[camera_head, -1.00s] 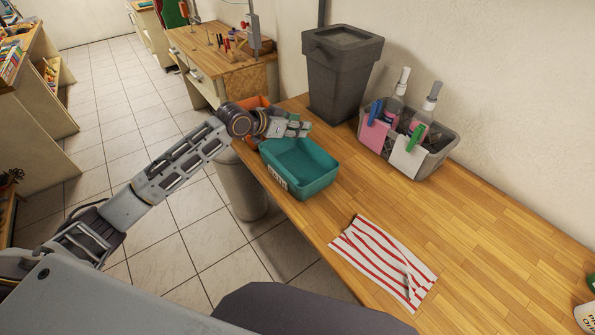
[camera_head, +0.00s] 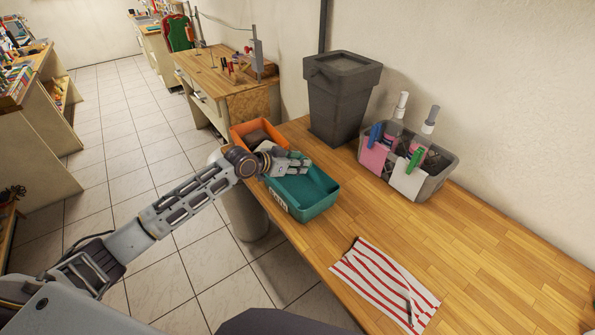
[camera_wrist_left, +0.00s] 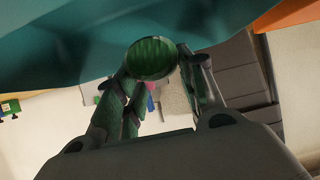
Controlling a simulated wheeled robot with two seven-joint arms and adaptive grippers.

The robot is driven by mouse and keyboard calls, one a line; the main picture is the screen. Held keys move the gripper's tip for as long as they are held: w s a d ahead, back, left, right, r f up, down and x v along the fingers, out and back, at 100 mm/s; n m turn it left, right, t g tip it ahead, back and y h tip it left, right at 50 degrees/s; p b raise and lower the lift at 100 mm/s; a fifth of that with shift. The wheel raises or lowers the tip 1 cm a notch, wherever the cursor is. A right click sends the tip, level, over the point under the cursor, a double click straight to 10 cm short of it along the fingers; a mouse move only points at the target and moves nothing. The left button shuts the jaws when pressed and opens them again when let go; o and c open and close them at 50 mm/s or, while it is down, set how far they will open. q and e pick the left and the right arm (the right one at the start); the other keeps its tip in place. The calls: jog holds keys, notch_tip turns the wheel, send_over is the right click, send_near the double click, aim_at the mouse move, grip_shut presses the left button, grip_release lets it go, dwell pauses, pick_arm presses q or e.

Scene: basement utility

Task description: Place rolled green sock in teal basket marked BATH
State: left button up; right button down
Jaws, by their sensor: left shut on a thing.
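The teal basket (camera_head: 304,206) stands on the wooden counter, with white lettering on its front that is too small to read surely. My left gripper (camera_head: 298,161) is over the basket's far left part. In the left wrist view my left gripper (camera_wrist_left: 160,88) is shut on the rolled green sock (camera_wrist_left: 152,58), whose ribbed round end shows between the fingers. A teal wall (camera_wrist_left: 70,45) of the basket fills the top of that view. In the head view the sock is hard to make out at the fingers. My right gripper is not in view.
An orange bin (camera_head: 240,132) stands just behind the teal basket. A grey lidded bin (camera_head: 340,95) and a grey caddy (camera_head: 432,184) with bottles stand along the wall. A red-striped cloth (camera_head: 385,283) lies in front. The counter between cloth and caddy is clear.

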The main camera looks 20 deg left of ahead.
pick_arm(q)
jog(key=shift+f, duration=0.2)
jog(key=shift+f, duration=0.25)
jog(key=shift+f+p, duration=0.3)
jog(key=shift+f, duration=1.2)
jog(key=shift+f, duration=0.45)
jog(key=shift+s+f+b, duration=0.1)
jog(key=shift+f+b, duration=0.2)
jog(key=shift+b, duration=0.05)
